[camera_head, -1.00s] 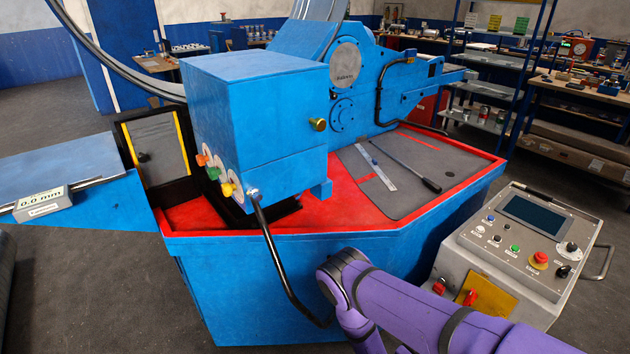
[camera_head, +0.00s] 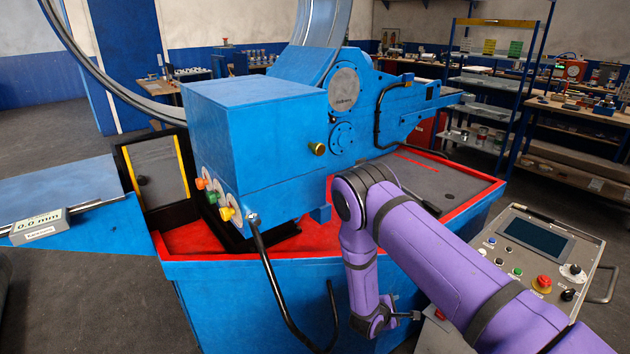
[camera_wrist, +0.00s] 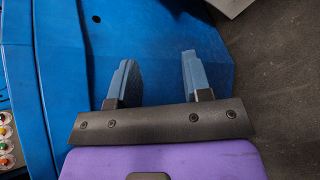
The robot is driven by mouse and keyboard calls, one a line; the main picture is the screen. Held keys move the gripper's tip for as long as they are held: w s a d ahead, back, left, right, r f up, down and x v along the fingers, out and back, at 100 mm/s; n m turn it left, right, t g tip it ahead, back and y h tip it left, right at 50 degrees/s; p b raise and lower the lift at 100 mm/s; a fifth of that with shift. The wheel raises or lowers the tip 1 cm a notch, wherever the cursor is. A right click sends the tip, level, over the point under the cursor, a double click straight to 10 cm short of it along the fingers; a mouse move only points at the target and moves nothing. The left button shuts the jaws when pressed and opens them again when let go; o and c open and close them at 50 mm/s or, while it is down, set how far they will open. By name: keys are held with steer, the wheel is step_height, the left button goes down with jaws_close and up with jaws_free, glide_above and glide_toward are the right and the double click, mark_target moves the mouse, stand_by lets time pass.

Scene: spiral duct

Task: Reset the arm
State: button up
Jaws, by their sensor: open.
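My purple arm shows in the head view, its elbow raised in front of the blue machine (camera_head: 262,130) and its forearm hanging down by the machine's front side. My gripper (camera_wrist: 157,75) shows in the wrist view with two blue-grey fingers apart and nothing between them. Beyond the fingers is a plain blue surface of the machine (camera_wrist: 60,50). In the head view, the gripper's end near the wrist is small and its fingers cannot be made out clearly.
A bent black handle (camera_head: 272,275) sticks out at the machine's front, left of my forearm. A grey control panel (camera_head: 545,265) stands close on the right, partly behind my arm. A red-rimmed bed (camera_head: 185,238) edges the machine. Grey floor (camera_head: 110,300) lies open at lower left.

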steer(key=w+a+r+m+y, duration=0.2)
steer(key=w+r, duration=0.1)
steer(key=r, duration=0.3)
steer(key=w+a+r+m+y, duration=0.1)
steer(key=w+r+m, duration=0.15)
steer(key=r, duration=0.35)
steer(key=s+a+r+m+y, duration=0.1)
steer(key=s+r+m+y, duration=0.15)
steer(key=r, duration=1.25)
steer(key=s+a+r+m+y, duration=0.15)
steer(key=r+y, duration=0.25)
steer(key=r, duration=1.1)
steer(key=s+d+r+m+g+y, duration=0.1)
steer(key=s+d+r+m+y, duration=0.15)
steer(key=s+r, duration=0.6)
steer(key=s+d+r+m+h, duration=0.1)
steer(key=s+d+r+m, duration=0.1)
steer(key=s, duration=0.7)
steer(key=s+d+r+m+g+h, duration=0.1)
steer(key=s+d+r+m, duration=0.1)
steer(key=s+r, duration=0.3)
steer(key=s+d+r+m+g+h, duration=0.1)
steer(key=s+d+r+m, duration=0.1)
steer(key=s, duration=1.2)
steer(key=shift+d+r, duration=0.9)
steer(key=shift+d, duration=0.25)
